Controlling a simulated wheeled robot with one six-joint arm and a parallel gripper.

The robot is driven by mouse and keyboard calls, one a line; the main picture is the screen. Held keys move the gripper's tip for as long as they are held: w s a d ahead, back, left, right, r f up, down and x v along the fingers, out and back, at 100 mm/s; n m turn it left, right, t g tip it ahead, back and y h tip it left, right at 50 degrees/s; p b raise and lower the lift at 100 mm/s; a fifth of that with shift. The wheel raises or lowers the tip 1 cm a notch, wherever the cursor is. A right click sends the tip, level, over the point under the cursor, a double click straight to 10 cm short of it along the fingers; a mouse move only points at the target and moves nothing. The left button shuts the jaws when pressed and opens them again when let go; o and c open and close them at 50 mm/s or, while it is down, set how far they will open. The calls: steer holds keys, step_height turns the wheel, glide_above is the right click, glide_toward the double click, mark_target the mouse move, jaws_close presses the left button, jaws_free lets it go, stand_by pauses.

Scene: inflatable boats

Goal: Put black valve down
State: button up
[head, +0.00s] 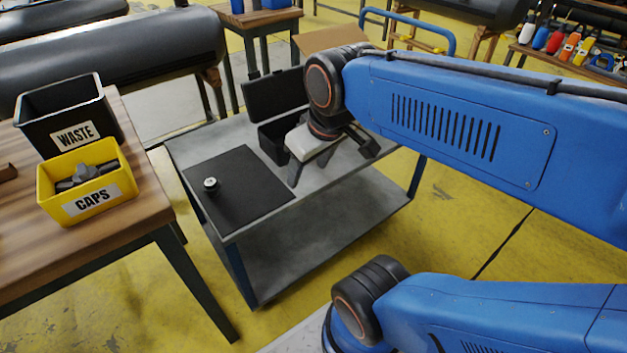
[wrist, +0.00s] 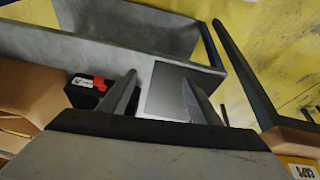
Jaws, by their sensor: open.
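The black valve (head: 210,185), a small dark round piece with a pale top, appears to stand on the dark mat (head: 245,195) on the grey cart (head: 185,150), toward the mat's left side. My gripper (head: 308,168) is open and empty, to the right of the mat and apart from the valve. In the wrist view, my gripper (wrist: 162,92) has its two fingers spread, with part of the mat (wrist: 170,98) showing between them. I cannot make out the valve in that view.
An open black case (head: 272,140) stands on the cart behind the mat, close to my gripper. A wooden table at left holds a black WASTE bin (head: 68,112) and a yellow CAPS bin (head: 88,198) with dark parts inside. Much of the mat is clear.

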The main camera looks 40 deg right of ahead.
steer(key=s+f, duration=0.1)
steer(key=s+m, duration=0.1)
steer(key=shift+s+a+f+t, duration=0.3)
steer(key=shift+a+f, duration=0.05)
stand_by(1.0)
